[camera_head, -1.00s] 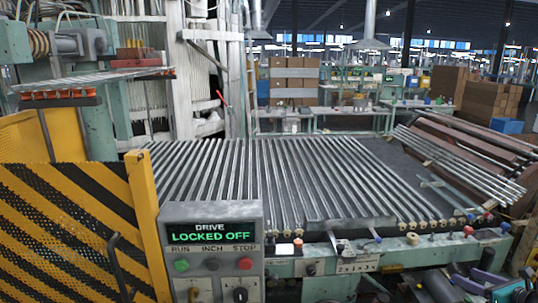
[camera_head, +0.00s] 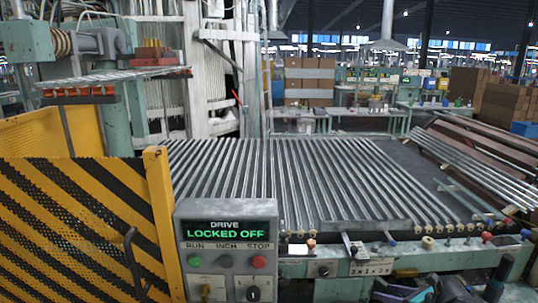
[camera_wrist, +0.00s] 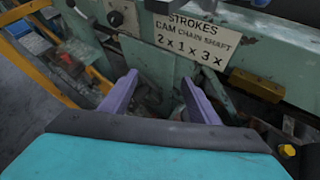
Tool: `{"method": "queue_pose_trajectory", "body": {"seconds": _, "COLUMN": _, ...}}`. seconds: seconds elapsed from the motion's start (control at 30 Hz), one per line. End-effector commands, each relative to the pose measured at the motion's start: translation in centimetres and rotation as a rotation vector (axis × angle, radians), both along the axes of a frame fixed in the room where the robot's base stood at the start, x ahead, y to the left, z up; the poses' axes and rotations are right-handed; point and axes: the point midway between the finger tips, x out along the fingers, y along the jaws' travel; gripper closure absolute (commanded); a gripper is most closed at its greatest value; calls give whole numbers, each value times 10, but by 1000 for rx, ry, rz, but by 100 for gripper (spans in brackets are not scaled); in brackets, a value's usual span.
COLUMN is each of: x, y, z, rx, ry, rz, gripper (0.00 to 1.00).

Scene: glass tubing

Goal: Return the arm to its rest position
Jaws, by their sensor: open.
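My gripper (camera_wrist: 161,92) is in the wrist view with its two purple fingers spread apart and nothing between them. The fingers point toward the green machine frame (camera_wrist: 270,70), below a plate (camera_wrist: 192,38) lettered "STROKES CAM CHAIN SHAFT 2x1x3x". Whether a fingertip touches the frame cannot be told. In the head view, parts of my arm show low at the right of centre, in front of the machine's front edge, cut off by the picture's bottom.
Rows of glass tubes (camera_head: 270,180) lie on the machine bed. A control box (camera_head: 228,248) reads "DRIVE LOCKED OFF". A yellow-and-black striped guard (camera_head: 85,225) stands at the left. More tubes (camera_head: 480,165) slope at the right. A yellow bar (camera_wrist: 45,65) crosses the wrist view's left.

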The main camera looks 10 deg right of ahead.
Motion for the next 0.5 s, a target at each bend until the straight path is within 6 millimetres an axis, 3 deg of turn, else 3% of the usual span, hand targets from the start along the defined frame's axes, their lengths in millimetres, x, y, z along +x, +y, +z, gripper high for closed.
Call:
{"method": "queue_pose_trajectory", "body": {"seconds": 0.03, "x": 3, "y": 21, "z": -13, "rx": 5, "ry": 19, "rz": 32, "gripper": 44}}
{"method": "queue_pose_trajectory", "body": {"seconds": 0.27, "x": 5, "y": 106, "z": -67, "rx": -11, "ry": 102, "rz": 180, "gripper": 44}}
{"method": "queue_pose_trajectory", "body": {"seconds": 0.5, "x": -14, "y": 192, "z": -125, "rx": -74, "ry": 177, "rz": 368, "gripper": 44}}
